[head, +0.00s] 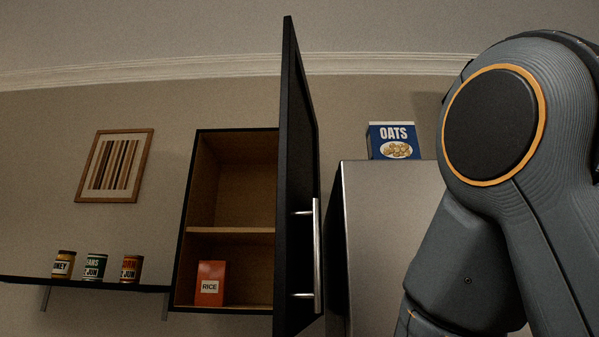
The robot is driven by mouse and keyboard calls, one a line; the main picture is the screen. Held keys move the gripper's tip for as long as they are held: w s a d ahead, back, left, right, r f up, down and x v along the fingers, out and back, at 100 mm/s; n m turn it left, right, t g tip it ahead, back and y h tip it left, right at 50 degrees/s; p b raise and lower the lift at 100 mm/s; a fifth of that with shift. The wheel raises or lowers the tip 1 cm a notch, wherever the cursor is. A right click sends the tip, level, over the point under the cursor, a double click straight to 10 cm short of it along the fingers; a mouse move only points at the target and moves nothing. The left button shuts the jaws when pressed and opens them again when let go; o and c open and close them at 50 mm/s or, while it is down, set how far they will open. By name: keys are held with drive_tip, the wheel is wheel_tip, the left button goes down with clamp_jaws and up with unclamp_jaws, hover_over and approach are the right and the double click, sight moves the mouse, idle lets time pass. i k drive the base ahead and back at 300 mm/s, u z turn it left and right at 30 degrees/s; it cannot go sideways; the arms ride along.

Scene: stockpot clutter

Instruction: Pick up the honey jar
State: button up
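The honey jar (63,264) is a small jar with a dark lid and a pale label reading "HONEY", partly turned. It stands upright at the left on a dark wall shelf (22,281). Two cans stand to its right on the same shelf, with small gaps between them. My gripper is not in view. Only the upper links of my arm show, large at the right side of the picture, well apart from the jar.
The cans (94,267) (131,269) stand beside the jar. A black cabinet (182,240) holds a red rice box (211,284); its door (292,200) stands open toward me. An oats box (394,141) sits on a tall grey appliance (385,220). A striped picture (114,166) hangs above the shelf.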

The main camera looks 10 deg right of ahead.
sight(65, 264)
drive_tip(key=u, duration=0.35)
drive_tip(key=k, duration=0.5)
drive_tip(key=u, duration=1.05)
drive_tip(key=k, duration=0.85)
drive_tip(key=u, duration=1.05)
drive_tip(key=i, duration=3.15)
drive_tip(key=z, duration=0.65)
drive_tip(key=i, duration=0.9)
drive_tip(key=z, duration=0.85)
